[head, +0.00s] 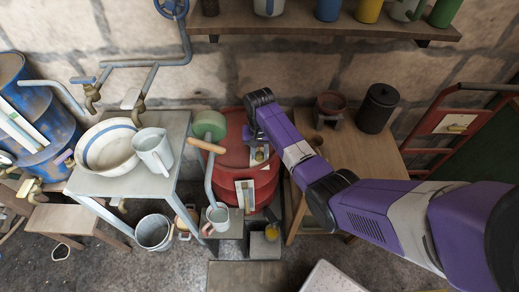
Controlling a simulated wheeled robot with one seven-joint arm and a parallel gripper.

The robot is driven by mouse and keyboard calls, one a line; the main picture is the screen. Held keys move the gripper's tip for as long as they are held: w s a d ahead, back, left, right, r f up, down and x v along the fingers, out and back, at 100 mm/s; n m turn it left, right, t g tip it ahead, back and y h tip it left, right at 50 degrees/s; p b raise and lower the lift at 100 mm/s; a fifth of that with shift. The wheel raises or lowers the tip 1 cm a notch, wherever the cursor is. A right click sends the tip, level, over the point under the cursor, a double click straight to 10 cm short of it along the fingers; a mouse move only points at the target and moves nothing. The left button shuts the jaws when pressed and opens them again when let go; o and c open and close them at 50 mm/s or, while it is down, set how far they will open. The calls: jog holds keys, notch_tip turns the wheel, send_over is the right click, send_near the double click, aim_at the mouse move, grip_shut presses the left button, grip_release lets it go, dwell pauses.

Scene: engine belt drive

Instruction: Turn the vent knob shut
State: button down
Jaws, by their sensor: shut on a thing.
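My gripper (248,134) is at the top of the red drum (232,158), below the dark end joint of my purple arm. It is small and dark in the head view. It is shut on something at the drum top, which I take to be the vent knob. The knob itself is hidden by the gripper and wrist, so I cannot tell how far it is turned.
A green round part (208,124) with a wooden handle (206,146) stands at the drum's left, its grey pipe bending down to a mug (218,214). A metal table (100,182) with basin and jug is left; a wooden table (345,148) with a dark canister is right.

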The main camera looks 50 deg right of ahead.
aim_at(260, 154)
jog(key=n+p, duration=0.1)
jog(key=n, duration=0.3)
jog(key=shift+r, duration=0.1)
jog(key=shift+n+p, duration=0.75)
jog(key=shift+n, duration=1.45)
jog(key=c, duration=1.1)
grip_release()
jog(key=shift+r, duration=3.85)
